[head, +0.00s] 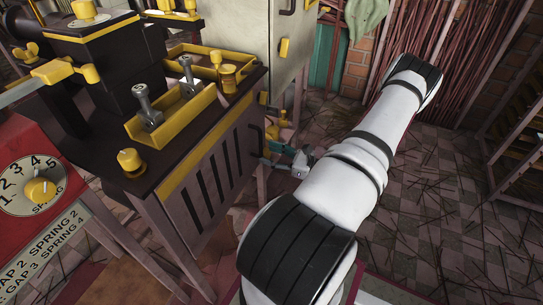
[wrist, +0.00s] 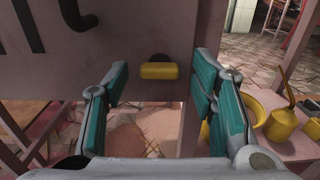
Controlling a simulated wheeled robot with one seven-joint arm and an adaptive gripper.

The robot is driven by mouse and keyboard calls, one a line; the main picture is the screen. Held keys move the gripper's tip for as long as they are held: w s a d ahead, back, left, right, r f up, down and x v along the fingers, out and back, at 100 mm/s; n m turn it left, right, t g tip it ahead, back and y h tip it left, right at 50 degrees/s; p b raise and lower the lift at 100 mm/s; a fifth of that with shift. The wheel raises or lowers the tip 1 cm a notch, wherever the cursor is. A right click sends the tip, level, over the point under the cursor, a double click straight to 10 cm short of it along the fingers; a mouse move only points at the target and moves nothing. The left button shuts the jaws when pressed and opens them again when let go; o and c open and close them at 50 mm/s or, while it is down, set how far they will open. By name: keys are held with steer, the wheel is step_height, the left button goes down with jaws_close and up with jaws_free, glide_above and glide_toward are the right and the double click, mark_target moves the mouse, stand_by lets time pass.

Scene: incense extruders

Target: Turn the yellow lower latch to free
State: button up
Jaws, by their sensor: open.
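The yellow lower latch (wrist: 158,71) is a short horizontal bar on a dark round mount, low on the pale panel of the machine. In the wrist view it lies between the fingertips of my gripper (wrist: 160,86), one teal-padded finger on each side. The fingers are open, with a gap between each finger and the latch. I cannot tell how far ahead of the fingertips the latch is. In the head view my gripper (head: 281,154) is beside the machine's slatted side, and I cannot make out the latch there.
The machine (head: 205,155) stands on legs, with yellow-trimmed parts on top. A dark hook-shaped handle (wrist: 76,16) is up and left of the latch. Yellow vessels (wrist: 281,124) stand on a low surface at right. Tiled floor (head: 430,190) with scattered sticks lies right of my arm.

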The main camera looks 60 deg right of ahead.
steer(key=c, duration=1.1)
steer(key=shift+c, duration=0.2)
steer(key=shift+n, duration=0.4)
steer(key=n+p, duration=0.1)
steer(key=n, duration=0.4)
steer(key=shift+n, duration=0.4)
steer(key=n+p, duration=0.1)
steer(key=n, duration=0.5)
steer(key=shift+f+n, duration=0.1)
steer(key=shift+n, duration=0.3)
steer(key=o, duration=1.1)
